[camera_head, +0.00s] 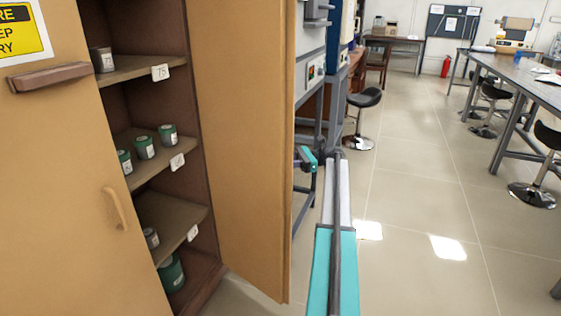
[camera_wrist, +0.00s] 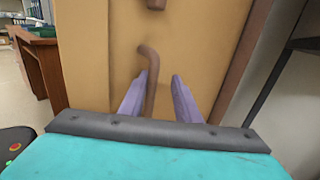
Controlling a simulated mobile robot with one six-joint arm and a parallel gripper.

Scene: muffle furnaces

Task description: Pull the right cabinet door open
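The right cabinet door (camera_head: 238,130) stands swung open in the head view, its inner face toward the camera and its outer face hidden. The wrist view shows a tan door face (camera_wrist: 95,60) with a curved brown handle (camera_wrist: 149,65). My gripper (camera_wrist: 159,80) is open in front of that face. The handle's lower part lies between the two fingers, closer to the left finger, and I cannot tell whether they touch. In the head view my arm reaches forward just right of the door, and the fingertips cannot be made out.
The left cabinet door (camera_head: 70,180) is shut. Shelves (camera_head: 145,70) inside hold several small containers. A black stool (camera_head: 363,100) stands beyond the door, and a long table (camera_head: 520,85) with stools is at right. The floor (camera_head: 430,200) between is clear.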

